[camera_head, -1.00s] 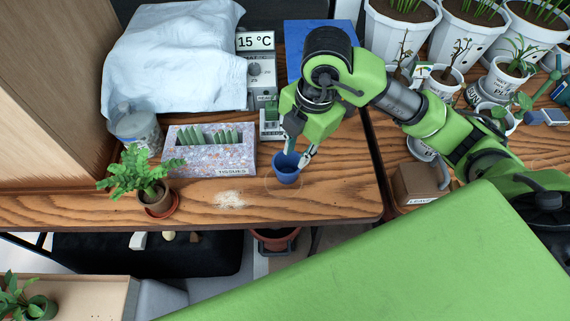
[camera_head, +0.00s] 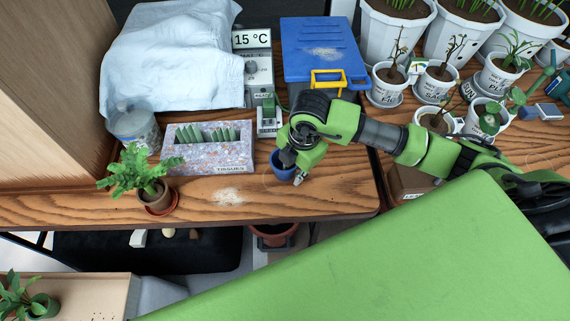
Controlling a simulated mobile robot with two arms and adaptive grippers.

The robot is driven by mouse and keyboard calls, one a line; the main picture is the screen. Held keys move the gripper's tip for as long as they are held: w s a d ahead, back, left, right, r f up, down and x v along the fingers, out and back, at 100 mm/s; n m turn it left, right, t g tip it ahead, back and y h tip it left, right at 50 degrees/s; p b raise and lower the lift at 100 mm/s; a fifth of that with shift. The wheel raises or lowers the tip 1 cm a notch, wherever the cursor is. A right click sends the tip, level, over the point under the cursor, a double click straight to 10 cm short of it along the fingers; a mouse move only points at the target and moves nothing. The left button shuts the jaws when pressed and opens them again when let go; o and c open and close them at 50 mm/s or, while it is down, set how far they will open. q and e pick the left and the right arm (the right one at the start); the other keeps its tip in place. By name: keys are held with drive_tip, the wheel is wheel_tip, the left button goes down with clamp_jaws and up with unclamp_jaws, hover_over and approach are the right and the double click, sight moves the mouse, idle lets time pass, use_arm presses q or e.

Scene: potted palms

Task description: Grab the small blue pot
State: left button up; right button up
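The small blue pot (camera_head: 279,168) stands upright on the wooden table near its front edge, right of the tissue box. My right gripper (camera_head: 294,170) points down at the pot from above and to the right. One fingertip shows over the pot's opening and the other beside its right side. The gripper and wrist hide part of the rim, so I cannot tell whether the fingers press on the wall. My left gripper is not in view.
A potted fern (camera_head: 137,172) stands farther left. A blue lidded box (camera_head: 318,50) with a yellow handle is behind. Bare table lies in front of the pot.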

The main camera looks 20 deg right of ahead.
drive_tip(key=shift+f, duration=0.35)
clamp_jaws()
drive_tip(key=shift+w+r, duration=0.1)
